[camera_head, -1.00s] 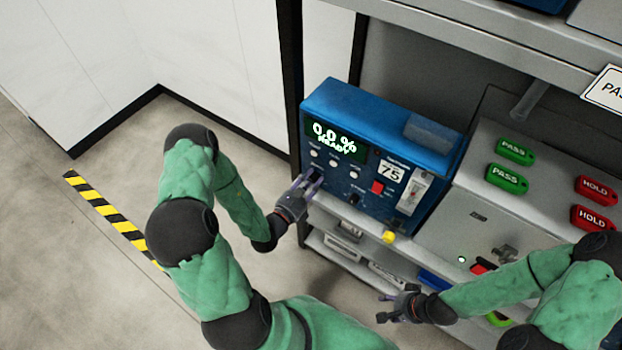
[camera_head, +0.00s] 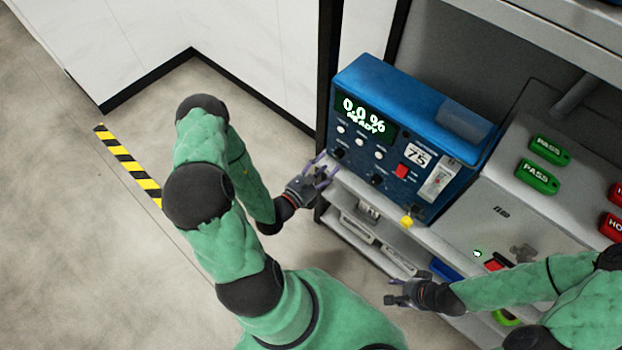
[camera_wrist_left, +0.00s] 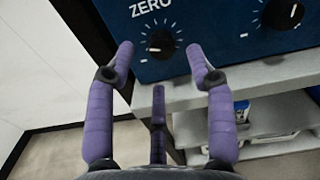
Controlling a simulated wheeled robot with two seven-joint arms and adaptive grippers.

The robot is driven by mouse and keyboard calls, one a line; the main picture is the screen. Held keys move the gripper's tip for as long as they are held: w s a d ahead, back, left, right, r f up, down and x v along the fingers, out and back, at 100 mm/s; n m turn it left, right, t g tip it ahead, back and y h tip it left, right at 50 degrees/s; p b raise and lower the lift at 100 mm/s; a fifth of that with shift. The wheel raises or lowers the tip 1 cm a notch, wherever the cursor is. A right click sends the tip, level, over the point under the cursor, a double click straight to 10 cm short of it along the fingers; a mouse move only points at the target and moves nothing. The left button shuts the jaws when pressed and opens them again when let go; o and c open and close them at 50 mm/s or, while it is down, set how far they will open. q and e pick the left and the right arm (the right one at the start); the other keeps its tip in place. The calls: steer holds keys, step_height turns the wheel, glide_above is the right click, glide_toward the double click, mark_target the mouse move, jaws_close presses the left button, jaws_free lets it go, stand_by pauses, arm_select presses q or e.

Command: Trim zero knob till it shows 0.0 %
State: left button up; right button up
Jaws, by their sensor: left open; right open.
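The blue analyser (camera_head: 400,130) stands on the bench, and its display (camera_head: 363,116) reads 0.0 % with READY below. The zero knob (camera_wrist_left: 160,43) is a black knob under the ZERO label in the left wrist view, with tick marks around it. In the head view the zero knob (camera_head: 338,153) is at the panel's lower left. My left gripper (camera_head: 323,172) is open and empty, in front of the panel and apart from the knob. In the wrist view its purple fingers (camera_wrist_left: 160,65) frame the knob from below. My right gripper (camera_head: 388,290) is open and empty, low before the bench.
A second black knob (camera_wrist_left: 283,13) is right of the zero knob. A yellow part (camera_head: 406,222) is at the bench edge. Green PASS tags (camera_head: 538,177) and red HOLD tags (camera_head: 612,227) lie at the right. Shelves with items are below; floor at left is free.

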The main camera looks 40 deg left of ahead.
arm_select(q)
steer(key=s, duration=0.7)
steer(key=shift+a, duration=0.2)
stand_by(0.4)
